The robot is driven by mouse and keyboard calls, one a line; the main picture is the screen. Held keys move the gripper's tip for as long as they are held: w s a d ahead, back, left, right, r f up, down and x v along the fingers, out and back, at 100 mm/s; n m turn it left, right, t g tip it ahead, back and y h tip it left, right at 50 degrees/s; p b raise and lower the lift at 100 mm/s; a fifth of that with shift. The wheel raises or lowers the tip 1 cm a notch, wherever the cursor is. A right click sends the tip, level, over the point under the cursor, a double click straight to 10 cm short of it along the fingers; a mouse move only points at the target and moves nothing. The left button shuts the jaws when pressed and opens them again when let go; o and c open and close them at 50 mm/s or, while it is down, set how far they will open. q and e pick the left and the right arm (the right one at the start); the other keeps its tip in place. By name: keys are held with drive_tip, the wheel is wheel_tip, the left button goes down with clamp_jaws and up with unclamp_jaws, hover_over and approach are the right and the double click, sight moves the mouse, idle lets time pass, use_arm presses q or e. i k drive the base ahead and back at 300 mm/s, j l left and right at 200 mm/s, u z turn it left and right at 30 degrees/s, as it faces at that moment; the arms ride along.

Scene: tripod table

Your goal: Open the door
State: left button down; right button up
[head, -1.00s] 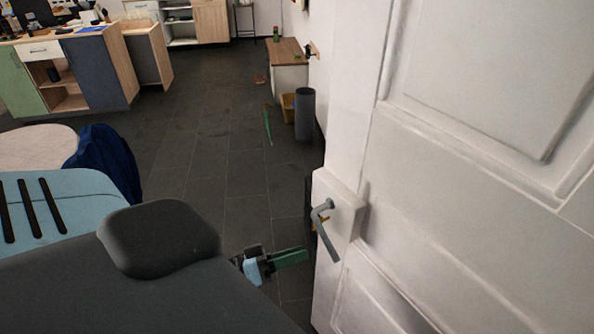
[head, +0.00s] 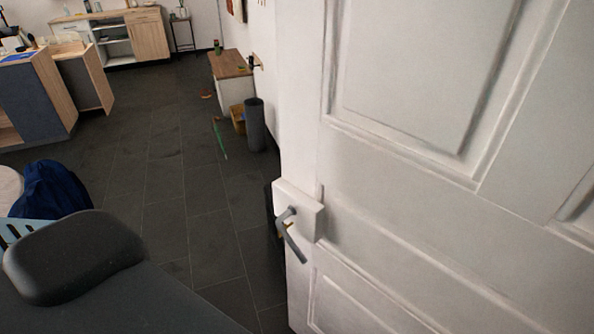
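The white panelled door (head: 400,190) fills the right half of the head view. Its free edge is at the left, with open floor showing beyond it, so it stands ajar. My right gripper is not in view. Nothing of mine is seen touching the handle or the door.
Dark tiled floor (head: 160,215) lies open left of the door. A chair with a dark blue cloth (head: 50,190) is at the left.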

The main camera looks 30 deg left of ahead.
sight(437, 156)
drive_tip(key=j+z, duration=0.45)
drive_tip(key=j, duration=0.2)
drive_tip(key=j+z, duration=0.45)
drive_tip(key=j, duration=0.2)
drive_tip(key=j+z, duration=0.3)
drive_tip(key=j, duration=0.15)
drive_tip(key=k+j+z, duration=0.25)
drive_tip(key=j, duration=0.15)
drive_tip(key=j+z, duration=0.25)
drive_tip(key=j, duration=0.15)
drive_tip(key=j+z, duration=0.25)
drive_tip(key=j, duration=0.15)
drive_tip(key=k+j+z, duration=0.1)
drive_tip(key=j+z, duration=0.2)
drive_tip(key=k+j+z, duration=0.1)
drive_tip(key=j+z, duration=0.15)
drive_tip(key=j, duration=0.2)
drive_tip(key=k+j+z, duration=0.25)
drive_tip(key=j, duration=0.15)
drive_tip(key=j+z, duration=0.25)
drive_tip(key=k+j, duration=0.05)
